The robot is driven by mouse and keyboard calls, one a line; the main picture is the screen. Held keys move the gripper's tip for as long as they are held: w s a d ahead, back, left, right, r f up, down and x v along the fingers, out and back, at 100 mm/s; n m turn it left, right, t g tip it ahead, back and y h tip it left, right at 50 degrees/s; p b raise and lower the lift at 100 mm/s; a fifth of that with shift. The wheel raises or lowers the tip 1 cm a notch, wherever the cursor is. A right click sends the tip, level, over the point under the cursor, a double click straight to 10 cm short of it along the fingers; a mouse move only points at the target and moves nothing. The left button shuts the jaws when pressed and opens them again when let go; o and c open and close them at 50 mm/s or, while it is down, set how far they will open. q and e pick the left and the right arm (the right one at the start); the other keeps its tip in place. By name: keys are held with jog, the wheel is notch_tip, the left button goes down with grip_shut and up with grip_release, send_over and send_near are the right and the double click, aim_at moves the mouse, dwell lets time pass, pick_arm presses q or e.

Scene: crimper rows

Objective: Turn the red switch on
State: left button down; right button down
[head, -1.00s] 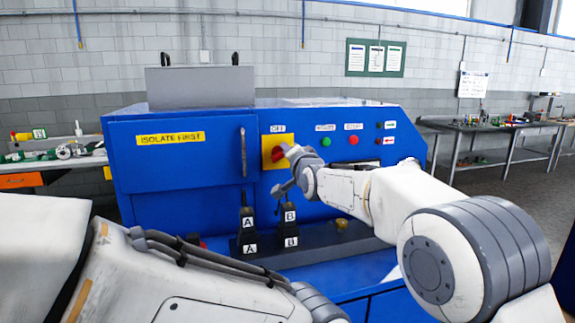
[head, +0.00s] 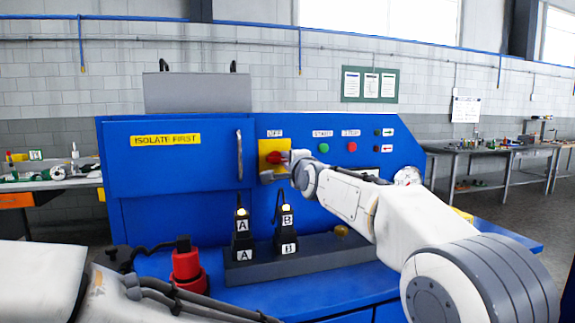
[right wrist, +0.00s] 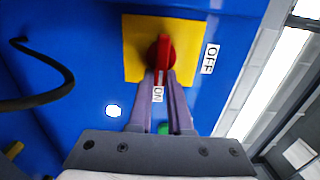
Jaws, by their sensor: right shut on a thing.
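The red switch (head: 272,157) sits on a yellow plate (head: 264,148) on the front of the blue machine. It also shows in the right wrist view (right wrist: 162,50), its handle pointing down toward the ON label (right wrist: 158,94). The OFF label (right wrist: 209,58) is to the right of the plate there. My right gripper (right wrist: 160,78) is shut on the handle's outer end, its fingers on both sides of it. In the head view my right gripper (head: 291,160) partly covers the switch. Of my left arm, only links show at the lower left; its gripper is out of view.
Green (head: 323,148) and red (head: 351,146) buttons are right of the switch. Units marked A (head: 243,240) and B (head: 287,235) stand on a grey base below, with glowing tops. A red connector (head: 186,266) stands left of them. A vertical handle (head: 239,155) is on the left door.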

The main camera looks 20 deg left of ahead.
jog(key=shift+d, duration=0.1)
dwell(0.3)
jog(key=c, duration=0.8)
grip_release()
jog(key=shift+c, duration=0.2)
jog(key=b+v, duration=0.6)
jog(key=v, duration=0.4)
jog(key=shift+s+d, duration=0.15)
